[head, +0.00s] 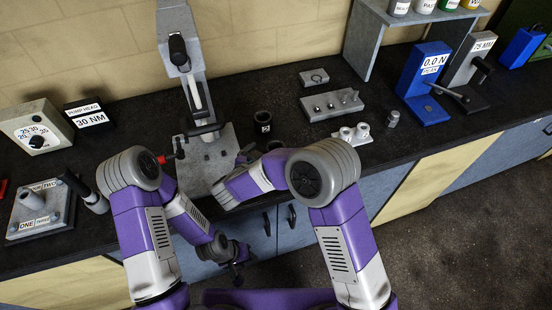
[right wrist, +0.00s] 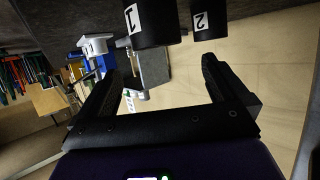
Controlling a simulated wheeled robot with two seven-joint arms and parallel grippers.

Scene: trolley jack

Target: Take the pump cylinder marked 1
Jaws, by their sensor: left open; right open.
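The pump cylinder marked 1 (right wrist: 152,24) is black with a white label. In the right wrist view it is upside down at the top, beyond my fingers and untouched. The cylinder marked 2 (right wrist: 208,20) looks smaller beside it. In the head view one black cylinder (head: 263,117) stands on the bench with a label too small to read. Another (head: 276,146) is partly hidden by my right arm. My right gripper (head: 245,156), also in its wrist view (right wrist: 166,64), is open and empty, left of that hidden cylinder. My left gripper (head: 240,256) is open, low before the bench front.
The grey jack (head: 181,50) stands on its plate left of the cylinders. A grey block with pegs (head: 332,105) and a white part (head: 354,133) lie to the right. A blue gauge stand (head: 424,80) is further right. Bare bench top shows behind the cylinders.

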